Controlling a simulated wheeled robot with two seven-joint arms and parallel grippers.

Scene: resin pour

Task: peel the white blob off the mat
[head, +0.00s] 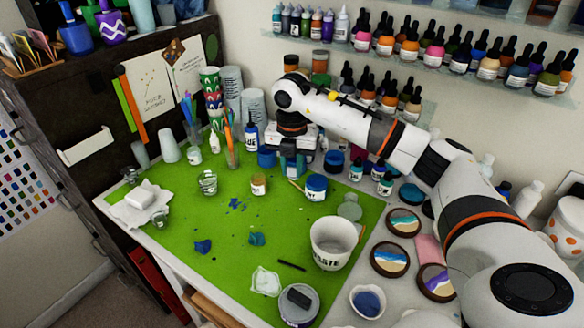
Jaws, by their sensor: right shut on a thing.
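A whitish, partly see-through blob (265,281) lies on the green mat (205,265) near its front edge. It sits just left of a round tin (298,303) with a dark block on top. My right gripper (293,172) is at the back of the mat, pointing down, well away from the blob. My left gripper is not in view.
A white waste tub (331,243) and a dark stick (291,265) are near the blob. Round painted coasters (390,260) stand at right. The mat's left front is fairly clear.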

